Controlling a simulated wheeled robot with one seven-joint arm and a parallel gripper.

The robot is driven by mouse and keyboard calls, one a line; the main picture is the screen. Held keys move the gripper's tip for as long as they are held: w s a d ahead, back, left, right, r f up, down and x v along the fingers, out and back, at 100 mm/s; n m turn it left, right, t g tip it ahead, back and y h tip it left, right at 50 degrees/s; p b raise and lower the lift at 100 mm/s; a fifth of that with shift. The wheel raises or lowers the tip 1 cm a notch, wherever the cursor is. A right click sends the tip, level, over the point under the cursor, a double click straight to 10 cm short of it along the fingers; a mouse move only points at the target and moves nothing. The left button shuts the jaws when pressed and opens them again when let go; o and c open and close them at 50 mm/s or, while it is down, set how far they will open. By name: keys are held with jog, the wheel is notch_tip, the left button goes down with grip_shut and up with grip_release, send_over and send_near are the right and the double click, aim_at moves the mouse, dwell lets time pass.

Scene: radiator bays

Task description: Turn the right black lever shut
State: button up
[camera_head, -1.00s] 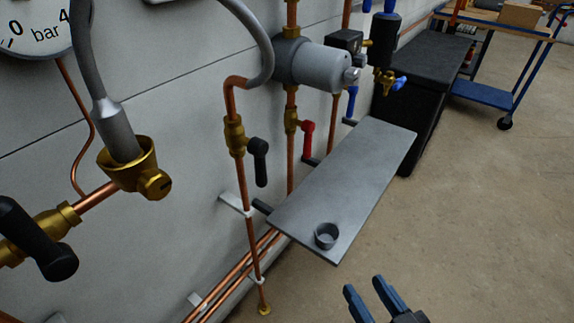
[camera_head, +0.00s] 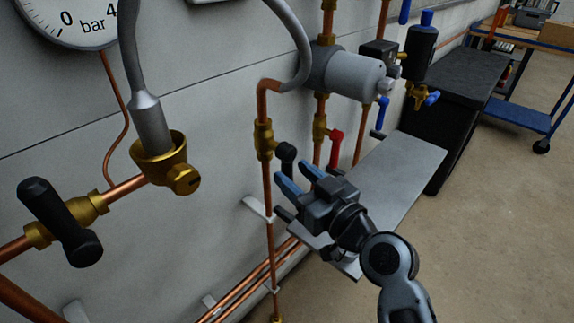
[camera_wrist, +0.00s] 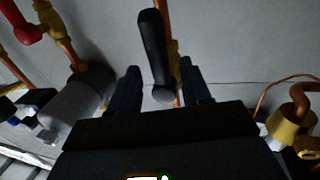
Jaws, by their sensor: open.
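The right black lever (camera_head: 287,152) is on a brass valve (camera_head: 263,140) in a vertical copper pipe. In the head view its top shows and its lower part is hidden behind my gripper. My gripper (camera_head: 291,178) is open, its blue fingers pointing at the wall by the lever. In the wrist view the lever (camera_wrist: 152,45) stands between the two open fingers of my gripper (camera_wrist: 160,72), with a gap on each side. I cannot tell whether either finger touches it. Another black lever (camera_head: 60,222) sits on a brass valve at the left.
A red lever (camera_head: 335,148) is just right of the black one. A grey cylinder (camera_head: 350,75) sticks out above. A grey shelf (camera_head: 405,165) lies behind my arm. A pressure gauge (camera_head: 75,15) and hose fitting (camera_head: 160,165) are left.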

aim_at(291, 172)
jog(key=shift+x, duration=1.7)
grip_shut()
